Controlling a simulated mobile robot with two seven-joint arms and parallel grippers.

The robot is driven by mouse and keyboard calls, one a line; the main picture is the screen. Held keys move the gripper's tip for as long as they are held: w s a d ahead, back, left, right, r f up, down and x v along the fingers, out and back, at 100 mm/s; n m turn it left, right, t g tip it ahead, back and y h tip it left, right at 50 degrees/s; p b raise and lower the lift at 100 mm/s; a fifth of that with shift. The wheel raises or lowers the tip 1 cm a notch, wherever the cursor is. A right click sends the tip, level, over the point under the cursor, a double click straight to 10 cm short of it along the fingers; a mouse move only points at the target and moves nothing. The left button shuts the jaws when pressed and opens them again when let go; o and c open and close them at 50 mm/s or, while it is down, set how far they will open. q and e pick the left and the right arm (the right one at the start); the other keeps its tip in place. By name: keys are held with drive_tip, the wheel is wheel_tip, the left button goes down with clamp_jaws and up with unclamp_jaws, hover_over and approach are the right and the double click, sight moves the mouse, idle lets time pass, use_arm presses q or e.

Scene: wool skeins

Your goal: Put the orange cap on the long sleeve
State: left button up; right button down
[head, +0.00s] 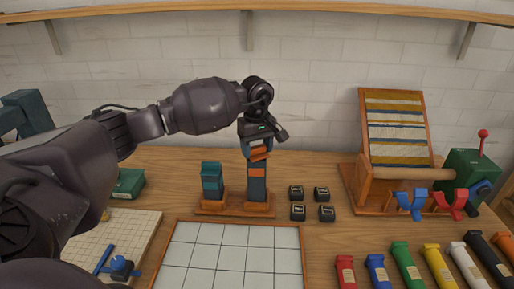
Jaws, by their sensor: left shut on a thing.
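My left gripper (259,145) reaches in from the left and points down, shut on the orange cap (260,154). The cap looks slightly tilted, and the fingers hide part of it. Directly below is a tall dark blue-grey sleeve (257,187) with an orange band, upright at the right end of a wooden stand (235,211); it looks like the long sleeve. The cap is at the top of this sleeve; I cannot tell whether they touch. A shorter teal sleeve (212,181) stands at the stand's left end. My right gripper is not in view.
Several small black blocks (297,193) sit right of the stand. A white gridded tray (230,261) lies in front. A wooden loom (397,130) and a green box with a red-knobbed lever (474,172) stand right. Several coloured skeins (407,264) lie front right.

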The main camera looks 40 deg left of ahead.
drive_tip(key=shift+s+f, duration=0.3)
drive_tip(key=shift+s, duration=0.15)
use_arm(q)
drive_tip(key=o, duration=1)
drive_tip(key=shift+o, duration=0.8)
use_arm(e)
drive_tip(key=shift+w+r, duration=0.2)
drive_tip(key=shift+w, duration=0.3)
use_arm(q)
drive_tip(key=shift+r, duration=0.1)
